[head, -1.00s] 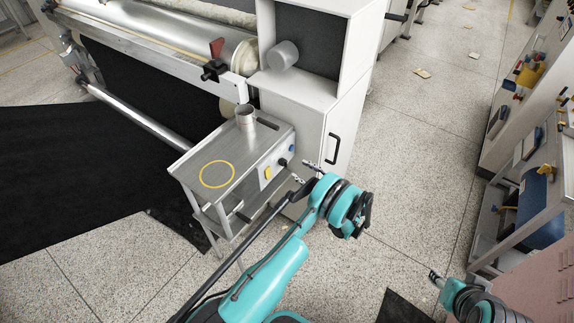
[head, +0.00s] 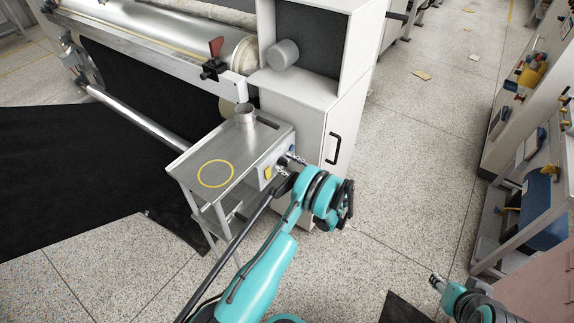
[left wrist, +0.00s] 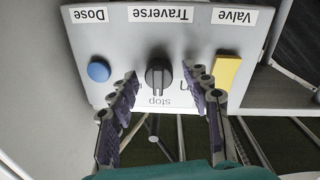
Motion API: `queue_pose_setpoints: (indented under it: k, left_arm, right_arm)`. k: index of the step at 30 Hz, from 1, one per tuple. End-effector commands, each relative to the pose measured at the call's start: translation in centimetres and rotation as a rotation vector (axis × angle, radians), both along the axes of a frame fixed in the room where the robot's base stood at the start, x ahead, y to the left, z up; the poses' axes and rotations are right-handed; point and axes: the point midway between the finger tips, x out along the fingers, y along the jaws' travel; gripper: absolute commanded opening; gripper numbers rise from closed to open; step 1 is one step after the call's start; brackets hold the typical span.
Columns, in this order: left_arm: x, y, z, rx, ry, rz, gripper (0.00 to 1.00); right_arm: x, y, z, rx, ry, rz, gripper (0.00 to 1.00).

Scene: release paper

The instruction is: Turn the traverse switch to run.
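The traverse switch (left wrist: 158,76) is a black rotary knob in the middle of a grey panel (left wrist: 130,48), under a "Traverse" label upside down in the left wrist view. Its grip bar stands about upright in that picture, in line with the "stop" mark (left wrist: 155,101). Another mark beside it is partly hidden by a finger. My left gripper (left wrist: 162,84) is open, its fingers on either side of the knob; contact cannot be told. In the head view my left gripper (head: 287,165) is at the panel's front and hides the knob. My right gripper (head: 437,281) is low at right, its fingers unclear.
A blue button (left wrist: 99,71) and a yellow button (left wrist: 227,71) flank the knob. The panel is on a steel stand (head: 222,160) with a metal cup (head: 244,117) on top. A white cabinet (head: 310,125) stands close behind. Open floor lies to the right.

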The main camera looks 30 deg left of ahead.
Motion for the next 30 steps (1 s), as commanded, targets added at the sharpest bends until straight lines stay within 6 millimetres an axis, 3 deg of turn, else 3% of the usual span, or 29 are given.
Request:
queue_pose_setpoints:
  k: [1, 5, 17, 30]
  left_arm:
    - [0.00, -0.01, 0.00, 0.000, 0.000, 0.000, 0.33]
    - [0.00, -0.02, -0.01, 0.000, 0.000, 0.000, 0.00]
    - [0.00, -0.01, -0.01, 0.003, 0.048, 0.000, 0.00]
    - [0.09, -0.02, -0.01, 0.028, 0.373, 0.001, 0.00]
  right_arm:
    - [0.00, 0.00, 0.00, 0.000, 0.000, 0.000, 0.43]
    - [0.00, 0.00, 0.00, 0.000, 0.000, 0.000, 0.43]
    - [0.00, 0.00, 0.00, 0.000, 0.000, 0.000, 0.43]
    - [0.00, 0.00, -0.01, 0.000, 0.000, 0.000, 0.43]
